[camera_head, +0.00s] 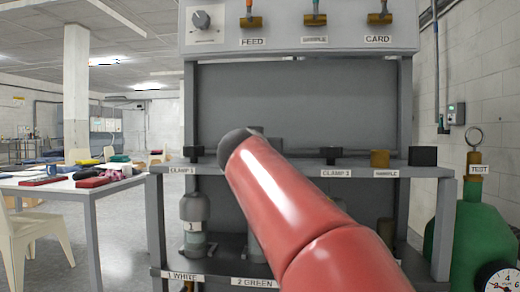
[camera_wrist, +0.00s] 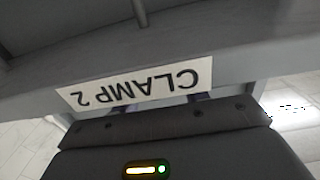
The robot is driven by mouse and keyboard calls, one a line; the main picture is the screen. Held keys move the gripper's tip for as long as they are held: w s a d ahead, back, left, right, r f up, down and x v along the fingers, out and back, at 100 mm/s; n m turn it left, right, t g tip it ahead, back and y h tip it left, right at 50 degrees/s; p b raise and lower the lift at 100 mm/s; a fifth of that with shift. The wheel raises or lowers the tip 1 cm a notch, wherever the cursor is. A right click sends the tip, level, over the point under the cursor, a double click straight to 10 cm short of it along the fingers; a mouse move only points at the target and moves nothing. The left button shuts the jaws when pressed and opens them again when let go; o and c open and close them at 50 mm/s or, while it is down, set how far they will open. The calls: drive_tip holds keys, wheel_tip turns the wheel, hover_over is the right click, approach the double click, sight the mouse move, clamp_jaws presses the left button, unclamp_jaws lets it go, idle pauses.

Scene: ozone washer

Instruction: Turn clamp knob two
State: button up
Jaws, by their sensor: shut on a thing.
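The white label "CLAMP 2" (camera_wrist: 137,87) shows upside down on the grey shelf edge in the wrist view. My gripper (camera_wrist: 165,108) is right at that label. Its dark body fills the bottom of the wrist view, and only small parts of its fingers show past it. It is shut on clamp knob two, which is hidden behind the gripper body. In the head view my red arm covers the clamp 2 place on the shelf. The clamp 1 knob (camera_head: 194,152) and the clamp 3 knob (camera_head: 330,155) stand dark on the shelf to either side.
The grey washer rack (camera_head: 298,105) carries valves labelled FEED, SAMPLE and CARD at the top. A brass fitting (camera_head: 379,158) and a black block (camera_head: 422,156) sit on the shelf's right. A green tank (camera_head: 480,240) stands at right. A cluttered table (camera_head: 70,190) is at left.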

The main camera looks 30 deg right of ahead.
drive_tip(key=shift+a+f+m+g+h+b, duration=0.1)
drive_tip(key=shift+f+m+g+h+b, duration=0.2)
drive_tip(key=shift+m+g+h+b, duration=0.7)
drive_tip(key=shift+w+r+m+g+h+b, duration=0.1)
drive_tip(key=shift+m+g+h+b, duration=0.3)
drive_tip(key=shift+g+h+b, duration=0.25)
drive_tip(key=m+g+h, duration=0.2)
drive_tip(key=g, duration=0.1)
drive_tip(key=shift+r+m+p, duration=0.25)
drive_tip(key=shift+m+p, duration=0.1)
drive_tip(key=shift+m, duration=0.05)
drive_tip(key=shift+m+g+h+p, duration=0.55)
drive_tip(key=shift+m+g+h, duration=0.35)
drive_tip(key=shift+g, duration=0.75)
drive_tip(key=o, duration=1)
